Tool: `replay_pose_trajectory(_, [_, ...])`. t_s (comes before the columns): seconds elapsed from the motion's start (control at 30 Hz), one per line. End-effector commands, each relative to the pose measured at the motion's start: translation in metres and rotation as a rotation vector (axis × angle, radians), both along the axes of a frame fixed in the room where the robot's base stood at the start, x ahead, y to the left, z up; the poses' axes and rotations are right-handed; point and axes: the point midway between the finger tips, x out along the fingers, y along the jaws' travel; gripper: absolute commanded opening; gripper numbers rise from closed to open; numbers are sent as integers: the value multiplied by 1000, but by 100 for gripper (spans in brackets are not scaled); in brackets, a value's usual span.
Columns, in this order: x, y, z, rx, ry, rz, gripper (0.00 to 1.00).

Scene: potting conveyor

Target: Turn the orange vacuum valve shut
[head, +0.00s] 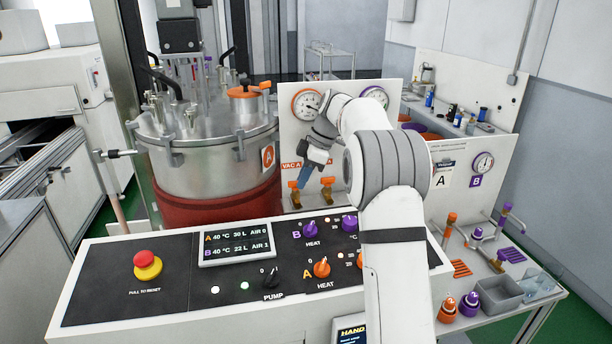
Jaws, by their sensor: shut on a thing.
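A white panel (287,128) with a red "VAC A" label (290,165) stands behind the console. Two small brass valves with orange handles sit low on it: a left one (294,187) below the label, and a right one (327,183). My arm reaches over the console from the front right, and my gripper (303,188) points down with its blue fingers at the left orange valve. The gripper is shut on that valve's handle, as far as this view shows. The fingers hide part of the handle, so its exact angle is hard to tell.
A steel vessel (205,150) marked A stands left of the panel. The console (120,290) in front carries an emergency stop (147,265), a display and several knobs. A gauge (307,104) sits above the valves. A side table with bottles and a grey bin (500,294) is at right.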

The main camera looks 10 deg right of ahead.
Motion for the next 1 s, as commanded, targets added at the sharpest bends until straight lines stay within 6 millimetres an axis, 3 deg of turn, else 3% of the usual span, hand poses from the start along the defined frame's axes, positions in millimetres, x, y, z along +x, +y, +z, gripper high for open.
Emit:
replay_pose_trajectory(0.53, [0,0,-1,-2,2,28,0])
replay_pose_trajectory(0.57, [0,-1,-1,-2,2,28,11])
replay_pose_trajectory(0.8, [0,0,-1,-1,1,26,30])
replay_pose_trajectory(1.0, [1,0,0,-1,0,26,32])
